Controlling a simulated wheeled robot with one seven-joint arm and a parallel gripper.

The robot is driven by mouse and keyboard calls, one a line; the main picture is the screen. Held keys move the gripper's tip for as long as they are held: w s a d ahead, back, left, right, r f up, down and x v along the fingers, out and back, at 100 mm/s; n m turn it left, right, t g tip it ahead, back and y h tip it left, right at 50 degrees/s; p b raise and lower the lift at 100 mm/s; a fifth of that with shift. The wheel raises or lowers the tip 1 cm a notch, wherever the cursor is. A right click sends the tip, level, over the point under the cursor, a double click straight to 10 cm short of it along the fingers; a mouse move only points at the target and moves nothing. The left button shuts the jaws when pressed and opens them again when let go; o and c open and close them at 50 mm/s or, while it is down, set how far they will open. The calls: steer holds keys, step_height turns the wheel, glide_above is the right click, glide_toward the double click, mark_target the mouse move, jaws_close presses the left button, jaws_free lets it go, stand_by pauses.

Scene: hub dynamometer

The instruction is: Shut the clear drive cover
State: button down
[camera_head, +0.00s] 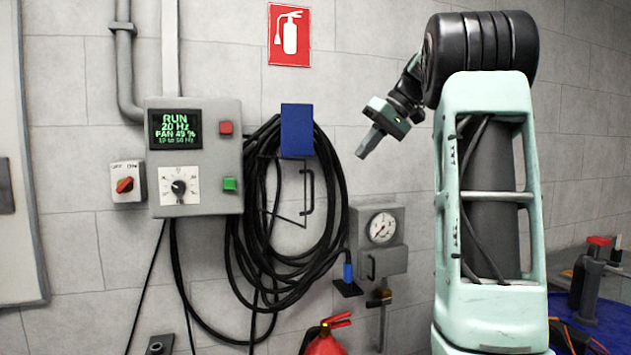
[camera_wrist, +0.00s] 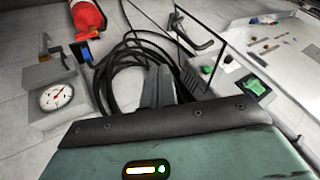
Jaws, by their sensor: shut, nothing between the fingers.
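The clear drive cover appears to be the see-through panel (camera_head: 284,215) with thin black edges and a black bar handle (camera_head: 309,192), in front of the cable coil. It also shows in the wrist view as a clear panel (camera_wrist: 207,42) with a dark handle (camera_wrist: 178,30). It looks swung out; I cannot see what it hinges on. My gripper (camera_head: 364,152) is shut and empty, pointing down and left, up and to the right of the panel. In the wrist view its fingers (camera_wrist: 158,88) appear apart from the panel and its handle.
A grey control box (camera_head: 195,160) on the wall has a lit screen (camera_head: 175,129) reading RUN, 20 Hz. A black cable coil (camera_head: 270,260) hangs from a blue holder (camera_head: 297,130). A gauge box (camera_head: 378,235) and red extinguisher (camera_head: 326,342) are lower right of it.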

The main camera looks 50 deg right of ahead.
steer(key=w+a+f+p, duration=0.4)
steer(key=w+a+f, duration=0.2)
steer(key=f, duration=0.2)
steer(key=shift+w+a, duration=0.2)
steer(key=shift+w, duration=0.15)
